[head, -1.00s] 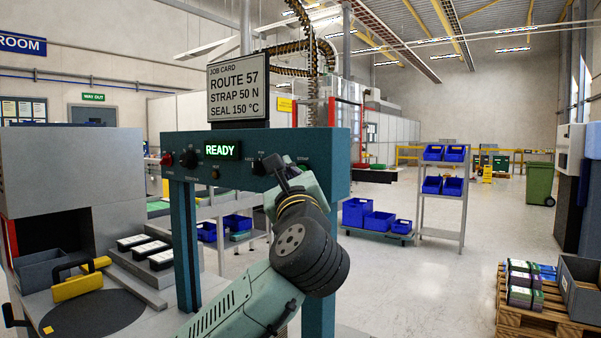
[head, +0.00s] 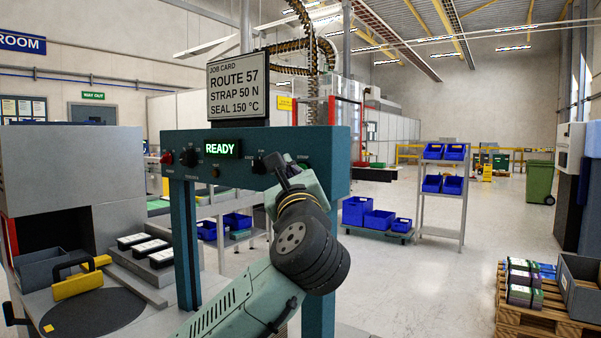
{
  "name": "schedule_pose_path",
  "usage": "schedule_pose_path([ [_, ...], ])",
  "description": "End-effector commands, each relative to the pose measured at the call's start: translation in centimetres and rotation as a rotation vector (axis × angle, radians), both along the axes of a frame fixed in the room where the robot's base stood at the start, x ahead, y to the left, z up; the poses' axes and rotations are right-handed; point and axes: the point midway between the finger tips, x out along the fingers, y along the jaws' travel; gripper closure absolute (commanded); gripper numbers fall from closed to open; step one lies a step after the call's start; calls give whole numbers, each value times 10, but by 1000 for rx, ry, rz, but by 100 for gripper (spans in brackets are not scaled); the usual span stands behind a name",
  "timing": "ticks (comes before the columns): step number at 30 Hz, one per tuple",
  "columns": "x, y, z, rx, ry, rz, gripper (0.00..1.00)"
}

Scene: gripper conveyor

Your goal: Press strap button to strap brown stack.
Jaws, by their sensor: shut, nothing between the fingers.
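The teal machine's control beam (head: 335,165) spans the middle of the head view. It carries a lit READY display (head: 223,149), a red button (head: 167,158) and several dark knobs. A small green mark or button (head: 303,165) shows at the beam's right part, just above and right of my wrist; its label is too small to read surely. My gripper (head: 277,165) is shut and empty, its dark tip in front of the beam near the right-hand knob. Contact cannot be told. My arm hides part of the beam and the space below. I cannot make out a brown stack.
A job card (head: 238,92) stands above the beam. A pallet (head: 540,318) with bundles is at lower right.

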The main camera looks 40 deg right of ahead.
Motion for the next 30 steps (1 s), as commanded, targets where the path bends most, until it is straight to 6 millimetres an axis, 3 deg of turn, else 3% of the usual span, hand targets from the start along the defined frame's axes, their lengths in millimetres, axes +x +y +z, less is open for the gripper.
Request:
schedule_pose_path([
  [30, 3, -8, 0, 0, 0, 0, 100],
])
